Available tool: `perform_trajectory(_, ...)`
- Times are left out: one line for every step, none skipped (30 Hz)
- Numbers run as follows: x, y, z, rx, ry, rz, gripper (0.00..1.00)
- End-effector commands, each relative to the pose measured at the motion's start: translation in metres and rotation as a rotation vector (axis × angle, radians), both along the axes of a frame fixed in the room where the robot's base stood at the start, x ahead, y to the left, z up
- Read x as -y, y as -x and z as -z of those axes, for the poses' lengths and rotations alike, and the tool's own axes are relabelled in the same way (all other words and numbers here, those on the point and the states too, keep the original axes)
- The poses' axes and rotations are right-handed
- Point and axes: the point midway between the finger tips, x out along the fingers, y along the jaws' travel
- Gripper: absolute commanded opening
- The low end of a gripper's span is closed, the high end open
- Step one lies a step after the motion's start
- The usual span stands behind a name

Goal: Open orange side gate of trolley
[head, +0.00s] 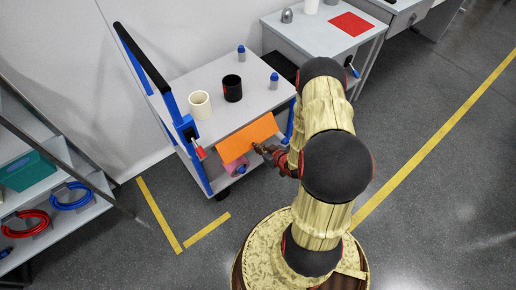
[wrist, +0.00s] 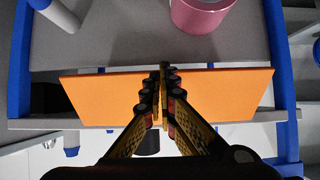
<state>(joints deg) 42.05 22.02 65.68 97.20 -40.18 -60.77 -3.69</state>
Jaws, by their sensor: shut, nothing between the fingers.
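The trolley (head: 185,85) has blue posts, a grey top shelf and a lower shelf. Its orange side gate (head: 247,138) is a flat panel on the near side, just below the top shelf edge, and looks slanted. In the wrist view the orange gate (wrist: 100,95) runs across the middle. My gripper (head: 259,148) is at the gate's right part in the head view. In the wrist view my gripper (wrist: 163,70) is shut and empty, its fingertips overlapping the middle of the gate and reaching one long edge. I cannot tell whether they touch it. The fingers hide the gate's centre.
On the top shelf stand a cream mug (head: 200,105), a black mug (head: 232,88) and two blue-capped bottles (head: 274,83) (head: 241,52). A pink roll (wrist: 200,12) sits on the lower shelf. A desk (head: 300,35) stands behind, shelving (head: 60,205) at left. Floor at right is clear.

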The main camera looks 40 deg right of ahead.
Motion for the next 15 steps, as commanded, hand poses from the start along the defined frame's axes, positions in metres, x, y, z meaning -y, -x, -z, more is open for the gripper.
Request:
perform_trajectory(-0.0003, -0.0006, 0.0042, 0.025, -0.002, 0.001, 0.00)
perform_trajectory(-0.0002, -0.0019, 0.0053, 0.041, -0.001, 0.001, 0.00)
perform_trajectory(-0.0001, -0.0034, 0.0064, 0.060, -0.001, 0.001, 0.00)
perform_trajectory(0.0000, -0.0043, 0.0073, 0.073, -0.001, 0.001, 0.00)
perform_trajectory(-0.0002, -0.0049, 0.0084, 0.085, -0.001, 0.001, 0.00)
perform_trajectory(-0.0003, -0.0056, 0.0094, 0.098, -0.001, 0.001, 0.00)
perform_trajectory(-0.0001, -0.0064, 0.0098, 0.108, -0.001, 0.001, 0.00)
perform_trajectory(0.0000, -0.0070, 0.0101, 0.117, 0.000, 0.000, 0.00)
perform_trajectory(-0.0001, -0.0074, 0.0110, 0.126, 0.000, 0.000, 0.00)
perform_trajectory(-0.0002, -0.0077, 0.0112, 0.132, 0.000, 0.000, 0.00)
perform_trajectory(-0.0001, -0.0081, 0.0112, 0.138, 0.000, 0.001, 0.00)
perform_trajectory(0.0000, -0.0084, 0.0114, 0.143, 0.001, 0.000, 0.00)
perform_trajectory(0.0000, -0.0086, 0.0117, 0.146, 0.001, 0.000, 0.00)
perform_trajectory(0.0000, -0.0088, 0.0118, 0.149, 0.001, 0.000, 0.00)
perform_trajectory(0.0000, -0.0088, 0.0119, 0.151, 0.001, 0.000, 0.00)
